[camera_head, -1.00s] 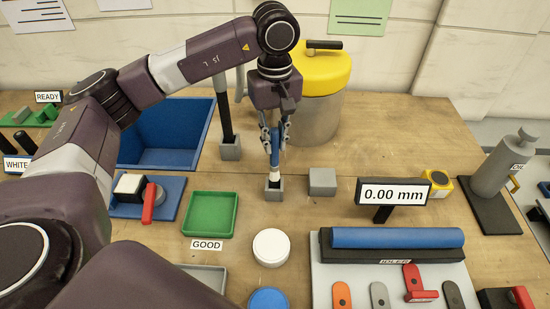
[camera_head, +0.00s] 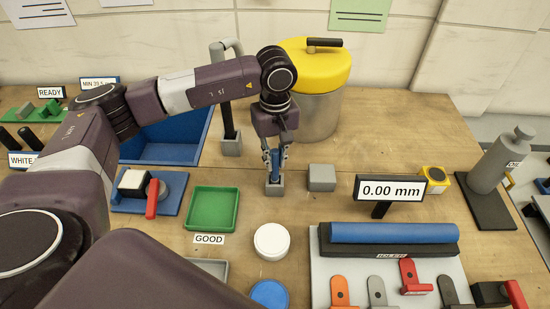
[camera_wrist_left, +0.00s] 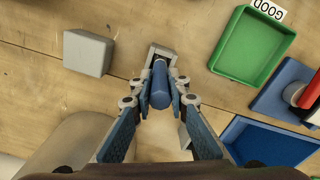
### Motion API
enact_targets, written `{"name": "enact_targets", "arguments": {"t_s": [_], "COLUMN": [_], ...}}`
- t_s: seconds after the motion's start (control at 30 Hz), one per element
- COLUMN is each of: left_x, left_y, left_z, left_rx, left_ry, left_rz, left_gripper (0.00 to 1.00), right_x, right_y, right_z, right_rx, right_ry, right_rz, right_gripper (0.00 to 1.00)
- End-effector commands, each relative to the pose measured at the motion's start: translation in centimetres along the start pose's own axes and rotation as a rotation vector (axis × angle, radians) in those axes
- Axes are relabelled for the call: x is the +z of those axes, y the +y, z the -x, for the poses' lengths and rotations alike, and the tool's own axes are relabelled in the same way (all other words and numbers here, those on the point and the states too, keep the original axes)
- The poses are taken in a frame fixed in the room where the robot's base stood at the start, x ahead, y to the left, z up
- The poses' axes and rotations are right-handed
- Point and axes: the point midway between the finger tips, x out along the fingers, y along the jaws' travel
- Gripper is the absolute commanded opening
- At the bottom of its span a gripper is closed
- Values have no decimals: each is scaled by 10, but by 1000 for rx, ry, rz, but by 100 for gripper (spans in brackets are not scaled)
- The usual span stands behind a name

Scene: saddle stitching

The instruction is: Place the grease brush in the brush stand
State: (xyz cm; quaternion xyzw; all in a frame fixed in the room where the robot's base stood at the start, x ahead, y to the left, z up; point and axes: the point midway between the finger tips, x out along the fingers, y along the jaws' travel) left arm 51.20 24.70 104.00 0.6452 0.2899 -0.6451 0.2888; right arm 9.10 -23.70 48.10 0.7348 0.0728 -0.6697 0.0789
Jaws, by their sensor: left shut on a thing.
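The grease brush (camera_head: 275,166) has a blue handle and is upright between the fingers of my left gripper (camera_head: 275,155). Its lower end is down in the opening of the small grey brush stand (camera_head: 274,190); the tip is hidden. In the left wrist view, the rounded end of the brush handle (camera_wrist_left: 160,88) sits between the two fingertips (camera_wrist_left: 160,100). The grey brush stand (camera_wrist_left: 164,52) shows just beyond it, partly covered. My left gripper is shut on the handle, close above the stand. My right gripper is out of view.
A plain grey block (camera_head: 321,177) stands just right of the stand. A green tray (camera_head: 213,209) and white round lid (camera_head: 271,241) lie nearer. A 0.00 mm display (camera_head: 391,189) is at right.

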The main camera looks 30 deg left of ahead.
Motion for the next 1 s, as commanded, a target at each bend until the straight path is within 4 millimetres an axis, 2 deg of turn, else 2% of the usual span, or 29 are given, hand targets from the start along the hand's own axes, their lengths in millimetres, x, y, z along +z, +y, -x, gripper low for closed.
{"name": "enact_targets", "arguments": {"t_s": [0.03, 0.17, 0.57, 0.6, 0.67, 1.0], "left_x": [0, 0, 0, -1, -1, 0], "left_y": [0, 0, 0, 1, 2, 2], "left_z": [0, 0, 6, 8, 18, 91], "left_rx": [1, 0, 0, 3, 6, 4], "left_ry": [0, 0, 0, 2, 2, 3], "left_rz": [0, 0, 0, 0, 1, 0], "left_gripper": [18, 33, 33, 33, 33, 33], "right_x": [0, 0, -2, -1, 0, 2], "right_y": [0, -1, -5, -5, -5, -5], "right_z": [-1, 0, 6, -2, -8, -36], "right_rx": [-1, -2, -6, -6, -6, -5], "right_ry": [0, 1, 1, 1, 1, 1], "right_rz": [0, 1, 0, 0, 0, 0], "right_gripper": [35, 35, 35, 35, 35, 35]}}
